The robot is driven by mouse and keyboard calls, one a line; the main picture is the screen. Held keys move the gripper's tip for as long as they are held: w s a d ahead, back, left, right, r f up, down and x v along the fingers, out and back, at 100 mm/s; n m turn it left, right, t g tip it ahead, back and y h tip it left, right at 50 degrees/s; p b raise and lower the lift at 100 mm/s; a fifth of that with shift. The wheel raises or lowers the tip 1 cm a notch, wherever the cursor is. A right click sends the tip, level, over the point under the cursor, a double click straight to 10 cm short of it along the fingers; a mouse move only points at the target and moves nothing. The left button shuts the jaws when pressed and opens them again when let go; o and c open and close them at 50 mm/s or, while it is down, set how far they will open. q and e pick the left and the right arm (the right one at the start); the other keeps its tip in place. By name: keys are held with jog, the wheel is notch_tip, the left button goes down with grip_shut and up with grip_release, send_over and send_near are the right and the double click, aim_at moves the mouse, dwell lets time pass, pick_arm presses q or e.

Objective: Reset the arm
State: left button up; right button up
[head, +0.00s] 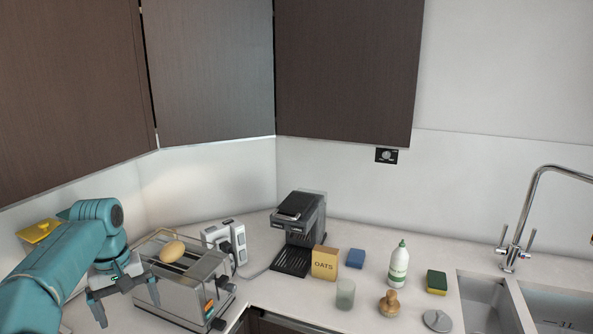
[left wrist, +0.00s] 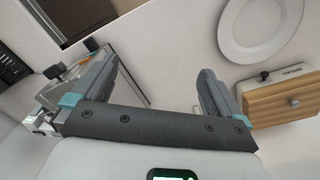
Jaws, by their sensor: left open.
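My left arm comes in from the left in the head view. Its gripper (head: 127,305) is open and hangs just left of the silver toaster (head: 190,285). In the left wrist view the gripper (left wrist: 165,92) shows two spread grey fingers with nothing between them. The toaster, partly hidden, shows behind the left finger in that view (left wrist: 78,85). A tan oval item (head: 172,251) lies on top of the toaster in the head view. My right gripper is not in view.
A coffee machine (head: 299,232), an oats box (head: 325,263), a white bottle (head: 399,264) and a sponge (head: 436,282) stand on the counter. A sink (head: 487,303) is at right.

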pick_arm(q)
jog(key=s+d+f+m+h+b, duration=0.1)
jog(key=d+f, duration=0.4)
jog(key=f, duration=0.5)
jog(key=s+d+f+m+h+b, duration=0.15)
jog(key=d+f, duration=0.35)
jog(key=f, duration=0.5)
jog(key=s+d+f+m, duration=0.1)
jog(key=d+f+m, duration=0.1)
jog(key=d+f, duration=0.6)
jog(key=s+d+f, duration=0.3)
jog(key=s+f, duration=0.1)
jog(key=s, duration=0.3)
jog(key=s+d+f+m+b, duration=0.1)
jog(key=s+d+f, duration=0.1)
jog(key=s+f, duration=0.3)
jog(key=s+d+f+h+b, duration=0.1)
jog(key=s+d+f, duration=0.2)
jog(key=s, duration=0.7)
jog(key=shift+s+d+f, duration=0.2)
jog(key=shift+d+f, duration=0.15)
jog(key=shift+f, duration=0.35)
